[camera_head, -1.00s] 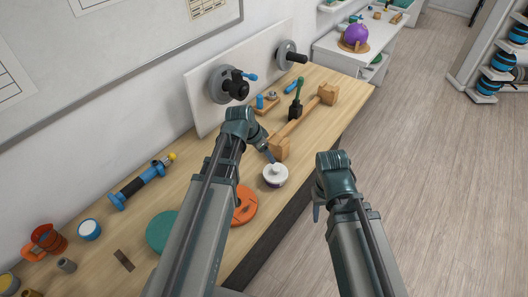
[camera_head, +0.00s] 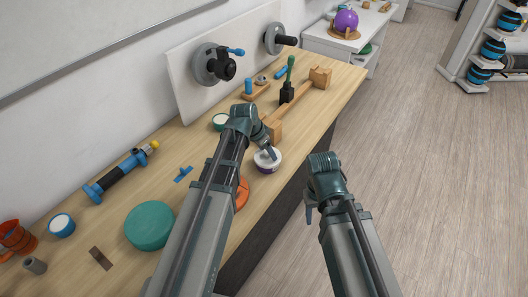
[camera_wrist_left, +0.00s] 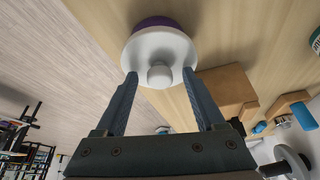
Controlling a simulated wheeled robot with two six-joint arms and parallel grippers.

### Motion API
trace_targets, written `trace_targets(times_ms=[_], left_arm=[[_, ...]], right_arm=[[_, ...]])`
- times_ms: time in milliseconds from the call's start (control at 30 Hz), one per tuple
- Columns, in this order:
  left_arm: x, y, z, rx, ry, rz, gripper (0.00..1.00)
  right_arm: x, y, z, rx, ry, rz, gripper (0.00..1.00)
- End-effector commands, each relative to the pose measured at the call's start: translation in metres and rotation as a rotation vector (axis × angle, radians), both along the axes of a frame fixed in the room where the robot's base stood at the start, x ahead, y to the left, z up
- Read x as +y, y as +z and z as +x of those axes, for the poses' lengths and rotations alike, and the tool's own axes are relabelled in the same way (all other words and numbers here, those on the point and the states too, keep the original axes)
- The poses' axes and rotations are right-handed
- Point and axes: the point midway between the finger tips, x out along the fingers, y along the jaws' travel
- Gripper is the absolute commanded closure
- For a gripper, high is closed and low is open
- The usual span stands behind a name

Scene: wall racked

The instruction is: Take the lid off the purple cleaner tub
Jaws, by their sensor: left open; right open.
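The purple cleaner tub (camera_head: 265,168) stands near the front edge of the wooden bench with its white lid (camera_head: 262,156) on. In the left wrist view the round white lid (camera_wrist_left: 150,47) has a knob (camera_wrist_left: 160,76) in its middle, and a strip of the purple tub (camera_wrist_left: 157,21) shows behind it. My left gripper (camera_head: 271,152) is open at the lid. In the left wrist view its fingers (camera_wrist_left: 160,77) stand on either side of the knob, apart from it. My right gripper (camera_head: 310,208) is open and empty, off the bench's front edge over the floor.
A wooden mallet-like bar (camera_head: 297,108) lies just behind the tub, beside a green-handled tool (camera_head: 288,88). Wall-board handles (camera_head: 222,68) stick out at the back.

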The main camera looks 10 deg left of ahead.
Motion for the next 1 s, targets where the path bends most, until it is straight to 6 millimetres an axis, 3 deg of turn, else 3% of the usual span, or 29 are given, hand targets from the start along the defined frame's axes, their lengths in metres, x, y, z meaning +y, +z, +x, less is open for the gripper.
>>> trace_targets(times_ms=[233, 267, 633, 733, 767, 933, 1000], left_arm=[[-0.0003, -0.0002, 0.0003, 0.000, 0.000, 0.000, 0.29], [-0.0003, -0.0002, 0.0003, 0.000, 0.000, 0.000, 0.32], [-0.0003, -0.0002, 0.0002, 0.000, 0.000, 0.000, 0.99], [-0.0002, -0.0002, 0.0001, 0.000, 0.000, 0.000, 1.00], [-0.0002, -0.0002, 0.0001, 0.000, 0.000, 0.000, 0.69], [-0.0002, -0.0002, 0.0001, 0.000, 0.000, 0.000, 0.99], [-0.0001, -0.0003, 0.0000, 0.000, 0.000, 0.000, 1.00]], right_arm=[[0.0000, -0.0001, 0.0000, 0.000, 0.000, 0.000, 0.50], [0.0000, -0.0001, 0.0000, 0.000, 0.000, 0.000, 0.50], [0.0000, -0.0002, 0.0000, 0.000, 0.000, 0.000, 0.50], [0.0000, -0.0002, 0.0000, 0.000, 0.000, 0.000, 0.50], [0.0000, -0.0002, 0.0000, 0.000, 0.000, 0.000, 0.50], [0.0000, -0.0002, 0.0000, 0.000, 0.000, 0.000, 0.50], [0.0000, -0.0002, 0.0000, 0.000, 0.000, 0.000, 0.50]])
